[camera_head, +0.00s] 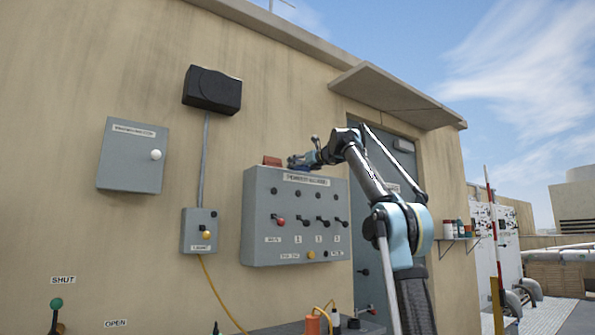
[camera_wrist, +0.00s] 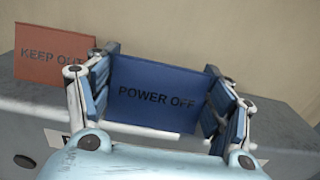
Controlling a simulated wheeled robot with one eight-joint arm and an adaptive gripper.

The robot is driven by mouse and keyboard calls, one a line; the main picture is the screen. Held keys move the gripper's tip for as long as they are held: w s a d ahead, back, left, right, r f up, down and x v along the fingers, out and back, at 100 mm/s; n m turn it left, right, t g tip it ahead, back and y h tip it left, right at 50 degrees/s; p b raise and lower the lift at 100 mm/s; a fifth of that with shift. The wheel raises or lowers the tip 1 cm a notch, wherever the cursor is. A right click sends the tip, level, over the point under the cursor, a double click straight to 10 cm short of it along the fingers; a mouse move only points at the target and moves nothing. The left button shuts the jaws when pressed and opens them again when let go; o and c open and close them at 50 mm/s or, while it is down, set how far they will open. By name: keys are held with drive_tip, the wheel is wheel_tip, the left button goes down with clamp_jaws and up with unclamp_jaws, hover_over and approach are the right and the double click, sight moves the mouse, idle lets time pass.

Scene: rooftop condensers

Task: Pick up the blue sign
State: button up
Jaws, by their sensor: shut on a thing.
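The blue sign (camera_wrist: 157,92) reads POWER OFF in the wrist view. It stands upright, slightly tilted, on top of the grey control box (camera_head: 296,222). My gripper (camera_wrist: 160,100) has its fingers on the left and right sides of the blue sign and is shut on it. In the head view my gripper (camera_head: 302,162) is at the top of the control box, and the sign is small and mostly hidden by the fingers there.
A red KEEP OUT sign (camera_wrist: 50,55) stands just left of the blue sign, close to my left finger; it also shows in the head view (camera_head: 272,161). The beige wall (camera_wrist: 220,30) rises behind. An awning (camera_head: 395,95) juts out above a door at right.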

drive_tip(key=shift+s+d, duration=0.3)
drive_tip(key=shift+s, duration=0.05)
drive_tip(key=o, duration=1.1)
drive_tip(key=v, duration=1.2)
drive_tip(key=shift+f, duration=0.1)
